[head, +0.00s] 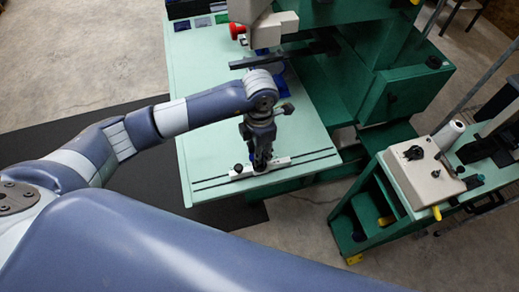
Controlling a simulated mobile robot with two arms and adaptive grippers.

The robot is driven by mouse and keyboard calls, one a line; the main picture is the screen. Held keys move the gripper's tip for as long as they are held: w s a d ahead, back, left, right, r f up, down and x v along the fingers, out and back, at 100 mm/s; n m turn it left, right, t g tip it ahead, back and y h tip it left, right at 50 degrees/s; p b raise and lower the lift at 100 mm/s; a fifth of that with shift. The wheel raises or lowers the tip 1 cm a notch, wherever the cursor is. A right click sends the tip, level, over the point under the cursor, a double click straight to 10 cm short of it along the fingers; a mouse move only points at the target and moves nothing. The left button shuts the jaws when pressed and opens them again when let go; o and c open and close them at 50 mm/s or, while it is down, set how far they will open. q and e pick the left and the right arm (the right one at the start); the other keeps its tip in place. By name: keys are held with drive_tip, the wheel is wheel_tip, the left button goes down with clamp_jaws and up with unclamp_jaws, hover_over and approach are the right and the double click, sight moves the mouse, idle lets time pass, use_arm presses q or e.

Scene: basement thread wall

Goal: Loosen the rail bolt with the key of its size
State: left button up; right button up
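My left arm reaches in from the left over the pale green table (205,120). My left gripper (260,168) points down at a small white block (276,163) that sits across dark slots near the table's front edge. The fingertips overlap the block in this view. I cannot tell whether they touch it, are open, or hold a key. A small black knob or bolt head (238,168) shows at the block's left end. I cannot make out the rail bolt or a key for certain; the gripper may hide them. My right gripper is not in view.
A green machine (405,90) with a grey-white head (262,22) and red knob (237,31) rises behind the table. A green cart (375,212) at right carries a beige box (422,172) with black parts. Concrete floor lies between them.

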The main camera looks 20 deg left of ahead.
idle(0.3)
use_arm(q)
drive_tip(key=shift+r, duration=0.2)
wheel_tip(320, 180, up, 12)
drive_tip(key=shift+f, duration=0.2)
drive_tip(key=shift+s, duration=0.1)
